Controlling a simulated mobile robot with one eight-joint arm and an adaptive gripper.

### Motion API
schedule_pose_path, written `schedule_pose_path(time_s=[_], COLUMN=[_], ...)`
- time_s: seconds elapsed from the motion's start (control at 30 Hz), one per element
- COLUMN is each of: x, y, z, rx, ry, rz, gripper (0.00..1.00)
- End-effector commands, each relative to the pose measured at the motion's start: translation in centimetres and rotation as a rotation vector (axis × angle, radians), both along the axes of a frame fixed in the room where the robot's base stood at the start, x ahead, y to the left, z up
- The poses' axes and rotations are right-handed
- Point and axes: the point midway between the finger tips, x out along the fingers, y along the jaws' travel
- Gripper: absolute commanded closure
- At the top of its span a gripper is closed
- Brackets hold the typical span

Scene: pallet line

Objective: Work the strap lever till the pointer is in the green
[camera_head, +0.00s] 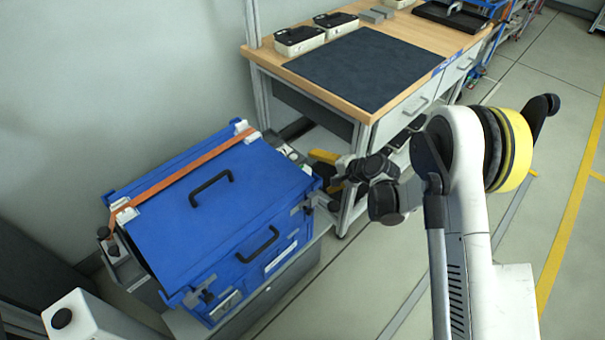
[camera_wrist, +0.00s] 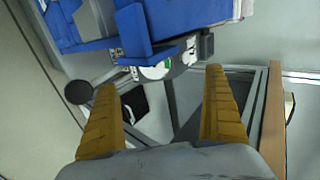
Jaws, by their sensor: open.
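A blue case (camera_head: 215,195) has an orange strap (camera_head: 185,178) over its lid. My gripper (camera_head: 325,165) is beyond the case's right end, in front of the bench. In the wrist view its two yellow fingers (camera_wrist: 160,80) are spread wide with nothing held between them. Past the fingertips, a white round gauge (camera_wrist: 153,71) with a green patch shows beside the blue case (camera_wrist: 190,15). Its pointer is too small to read. A round black knob (camera_wrist: 78,92) left of the gauge looks like the lever's end; it is apart from the left finger.
A wooden-topped bench (camera_head: 435,36) with a dark mat (camera_head: 365,68) stands behind my gripper, close to it. Its wooden edge (camera_wrist: 273,120) is right of the fingers in the wrist view. A grey wall is behind the case. Open floor (camera_head: 380,275) lies in front.

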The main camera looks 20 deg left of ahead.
Motion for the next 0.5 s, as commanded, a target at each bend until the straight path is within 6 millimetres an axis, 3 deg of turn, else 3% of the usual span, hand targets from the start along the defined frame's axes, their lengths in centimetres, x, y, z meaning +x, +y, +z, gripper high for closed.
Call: schedule_pose_path(time_s=[0.17,0.5], x=[0.52,0.58], y=[1.21,1.32], z=[-1.13,-1.15], rx=[-0.001,-0.001], ry=[0.0,0.0], rz=[0.0,-0.001], gripper=[0.0,0.0])
